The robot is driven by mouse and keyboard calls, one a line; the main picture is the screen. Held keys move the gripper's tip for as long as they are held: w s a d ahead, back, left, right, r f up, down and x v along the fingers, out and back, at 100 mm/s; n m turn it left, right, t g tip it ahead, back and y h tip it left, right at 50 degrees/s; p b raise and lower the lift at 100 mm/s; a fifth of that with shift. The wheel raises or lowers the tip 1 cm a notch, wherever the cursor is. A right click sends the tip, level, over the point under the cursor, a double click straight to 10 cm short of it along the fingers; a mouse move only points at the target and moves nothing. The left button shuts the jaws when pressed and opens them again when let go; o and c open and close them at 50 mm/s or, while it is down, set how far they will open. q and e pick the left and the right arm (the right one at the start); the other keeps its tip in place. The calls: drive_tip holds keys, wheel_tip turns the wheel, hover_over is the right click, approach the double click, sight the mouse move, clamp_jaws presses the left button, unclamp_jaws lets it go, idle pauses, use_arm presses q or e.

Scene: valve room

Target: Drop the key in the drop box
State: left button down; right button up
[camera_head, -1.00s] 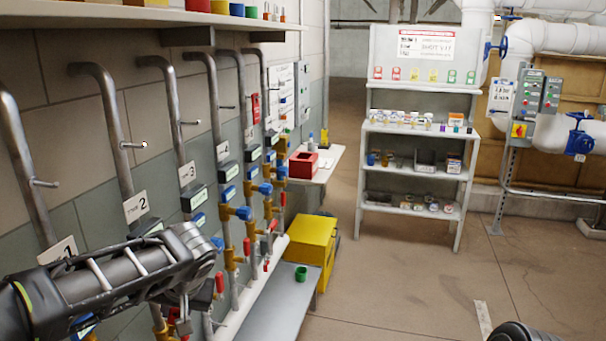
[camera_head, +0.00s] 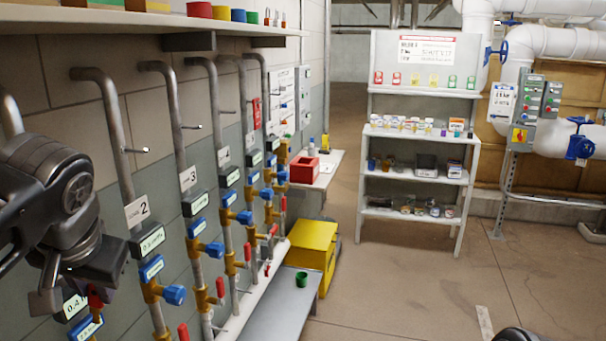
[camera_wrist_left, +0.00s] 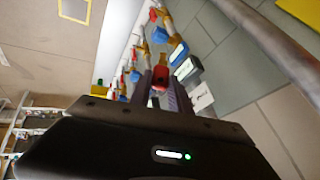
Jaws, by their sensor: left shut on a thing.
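My left gripper (camera_head: 72,288) is at the lower left of the head view, in front of the pipes on the left wall. The left wrist view shows its two dark fingers (camera_wrist_left: 162,95) closed on a small red thing (camera_wrist_left: 160,77), which looks like the key or its tag; its shape is unclear.
Pipes with blue-handled valves (camera_head: 214,250) and red levers line the left wall near my left arm. A yellow box (camera_head: 313,245) and a low grey bench (camera_head: 268,312) with a green cup (camera_head: 301,279) stand below the ledge. Open floor lies to the right.

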idle(0.3)
use_arm(q)
drive_tip(key=w+d+f, duration=0.3)
drive_tip(key=w+f, duration=0.1)
drive_tip(key=f, duration=0.4)
drive_tip(key=w+d+f, duration=0.3)
drive_tip(key=w+f, duration=0.1)
drive_tip(key=f, duration=0.5)
drive_tip(key=w+d+f+n, duration=0.1)
drive_tip(key=w+d+f, duration=0.2)
drive_tip(key=f, duration=0.6)
drive_tip(key=shift+w+d+f+y, duration=0.3)
drive_tip(key=shift+w+d, duration=0.1)
drive_tip(key=shift+d, duration=0.15)
drive_tip(key=shift+r, duration=0.15)
